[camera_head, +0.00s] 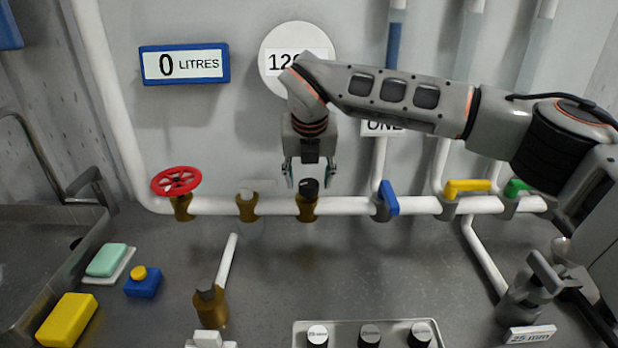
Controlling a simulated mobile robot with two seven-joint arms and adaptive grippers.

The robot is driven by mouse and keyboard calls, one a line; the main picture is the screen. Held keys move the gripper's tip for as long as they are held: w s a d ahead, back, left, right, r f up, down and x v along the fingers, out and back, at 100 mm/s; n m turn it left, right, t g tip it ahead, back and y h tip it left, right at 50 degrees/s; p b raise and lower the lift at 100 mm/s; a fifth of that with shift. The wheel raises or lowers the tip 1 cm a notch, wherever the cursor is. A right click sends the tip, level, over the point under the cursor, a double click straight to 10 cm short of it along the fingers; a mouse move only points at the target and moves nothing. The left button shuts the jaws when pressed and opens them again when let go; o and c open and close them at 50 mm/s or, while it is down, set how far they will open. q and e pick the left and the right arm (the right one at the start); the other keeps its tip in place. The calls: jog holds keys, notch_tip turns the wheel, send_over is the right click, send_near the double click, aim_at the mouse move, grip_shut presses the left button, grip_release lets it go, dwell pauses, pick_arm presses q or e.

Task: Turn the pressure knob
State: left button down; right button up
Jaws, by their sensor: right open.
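A small black knob (308,188) stands on a brass fitting (306,208) on the white horizontal pipe, below a round white dial that is partly hidden by my arm. I take it to be the pressure knob; no label on it is readable. My right gripper (309,176) points down from above, open, with one fingertip on each side of the knob's top in the picture. I cannot tell whether the fingers touch it. My left gripper is not in view.
A red handwheel (177,181) and another brass fitting (247,206) are to the left on the pipe. Blue (389,197), yellow (467,186) and green (517,188) handles are to the right. Blocks lie at lower left; a tray (300,333) of dials is in front.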

jog(key=shift+w+f, duration=0.15)
jog(key=shift+f, duration=0.2)
jog(key=c, duration=1.1)
